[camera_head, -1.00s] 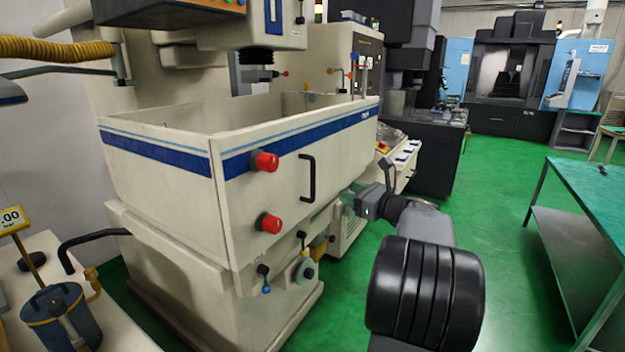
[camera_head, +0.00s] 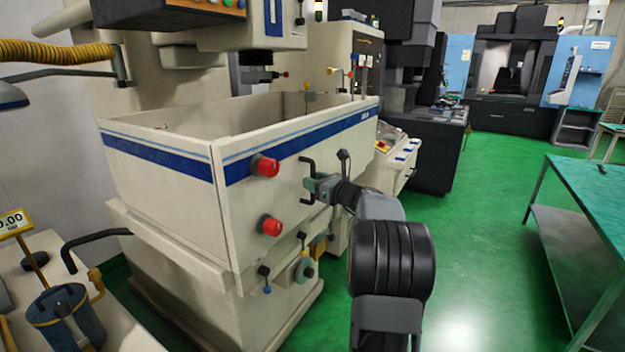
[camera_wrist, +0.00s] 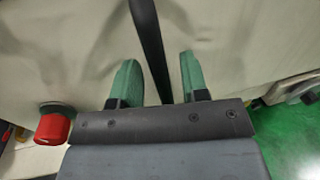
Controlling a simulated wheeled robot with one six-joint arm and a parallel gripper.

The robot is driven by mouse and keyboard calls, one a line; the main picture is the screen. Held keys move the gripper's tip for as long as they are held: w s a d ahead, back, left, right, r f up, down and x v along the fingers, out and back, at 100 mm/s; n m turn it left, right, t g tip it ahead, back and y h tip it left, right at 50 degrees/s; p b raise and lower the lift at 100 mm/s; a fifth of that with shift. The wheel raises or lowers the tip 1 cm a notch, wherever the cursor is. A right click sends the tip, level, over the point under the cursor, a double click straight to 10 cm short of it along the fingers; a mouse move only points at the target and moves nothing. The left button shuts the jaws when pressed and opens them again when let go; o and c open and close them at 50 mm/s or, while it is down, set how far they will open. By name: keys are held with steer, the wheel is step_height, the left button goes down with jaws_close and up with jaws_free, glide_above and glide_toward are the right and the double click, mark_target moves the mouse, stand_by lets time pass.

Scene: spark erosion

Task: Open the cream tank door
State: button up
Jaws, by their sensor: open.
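The cream tank door (camera_head: 285,190) has a blue stripe and stands upright at the front of the tank; it looks closed. My gripper (camera_head: 313,187) is at the handle. In the wrist view, the green fingers of my gripper (camera_wrist: 157,80) are open, with the black handle (camera_wrist: 149,40) running between them. A gap shows on both sides of the handle, wider on the right, so the fingers are not closed on it.
Two red knobs (camera_head: 264,166) (camera_head: 270,225) sit on the door's left side; the lower one also shows in the wrist view (camera_wrist: 53,128). Valves (camera_head: 302,268) stick out below the tank. A green-topped table (camera_head: 590,195) stands at right. The green floor (camera_head: 470,240) between is clear.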

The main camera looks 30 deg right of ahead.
steer(key=shift+w+a, duration=0.1)
steer(key=shift+w, duration=0.35)
steer(key=shift+c, duration=0.4)
jaws_close()
